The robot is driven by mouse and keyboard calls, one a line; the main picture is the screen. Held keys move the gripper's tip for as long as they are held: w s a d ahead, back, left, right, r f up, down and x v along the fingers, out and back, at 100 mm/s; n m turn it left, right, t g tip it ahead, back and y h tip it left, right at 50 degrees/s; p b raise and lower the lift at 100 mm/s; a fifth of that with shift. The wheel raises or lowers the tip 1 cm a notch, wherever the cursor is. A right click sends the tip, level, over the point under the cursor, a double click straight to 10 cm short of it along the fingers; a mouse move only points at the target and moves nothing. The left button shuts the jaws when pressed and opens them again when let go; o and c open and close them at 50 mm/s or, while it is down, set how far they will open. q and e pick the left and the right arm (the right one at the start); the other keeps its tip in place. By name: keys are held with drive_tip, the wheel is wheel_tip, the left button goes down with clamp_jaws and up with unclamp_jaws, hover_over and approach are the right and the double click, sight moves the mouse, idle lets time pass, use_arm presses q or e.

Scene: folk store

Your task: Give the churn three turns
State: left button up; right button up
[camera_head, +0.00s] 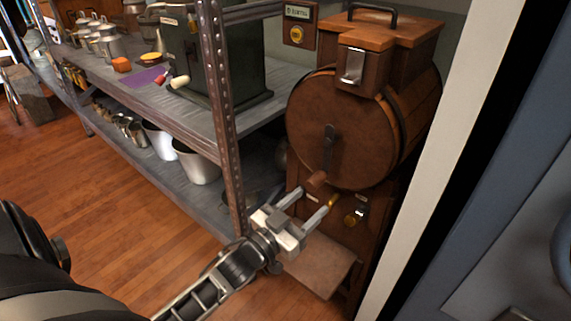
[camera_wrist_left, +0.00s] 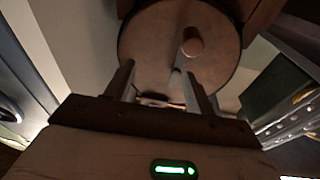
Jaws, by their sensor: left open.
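The churn (camera_head: 350,120) is a brown wooden barrel on a wooden stand at the right of the head view. Its round front faces me, and a dark metal crank with a wooden knob (camera_head: 316,180) hangs downward from the centre. My left gripper (camera_head: 316,199) is open and empty, its two fingers pointing at the churn near the knob. I cannot tell whether a finger touches it. In the left wrist view the churn's round face (camera_wrist_left: 160,40) is ahead of the open fingers, with the knob (camera_wrist_left: 192,42) beyond them. My right gripper is not in view.
A metal shelf (camera_head: 170,120) stands left of the churn, its upright post (camera_head: 225,130) close to my left gripper. It holds pots and a dark green machine (camera_head: 225,55). A white post (camera_head: 420,150) stands right of the churn. Wooden floor (camera_head: 110,210) is open at the left.

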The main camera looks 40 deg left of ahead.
sight(310, 187)
use_arm(q)
drive_tip(key=a+f+n+g+y+p, duration=0.1)
drive_tip(key=a+f+n+y+p, duration=0.1)
drive_tip(key=a, duration=0.2)
drive_tip(key=shift+m, duration=0.3)
drive_tip(key=w+b, duration=0.1)
drive_tip(key=w, duration=0.2)
drive_tip(key=w+b, duration=0.2)
drive_tip(key=w, duration=0.1)
drive_tip(key=w+d+b, duration=0.1)
drive_tip(key=w, duration=0.2)
drive_tip(key=shift+b, duration=0.35)
drive_tip(key=shift+w+r, duration=0.15)
drive_tip(key=c, duration=0.8)
drive_tip(key=shift+c, duration=0.2)
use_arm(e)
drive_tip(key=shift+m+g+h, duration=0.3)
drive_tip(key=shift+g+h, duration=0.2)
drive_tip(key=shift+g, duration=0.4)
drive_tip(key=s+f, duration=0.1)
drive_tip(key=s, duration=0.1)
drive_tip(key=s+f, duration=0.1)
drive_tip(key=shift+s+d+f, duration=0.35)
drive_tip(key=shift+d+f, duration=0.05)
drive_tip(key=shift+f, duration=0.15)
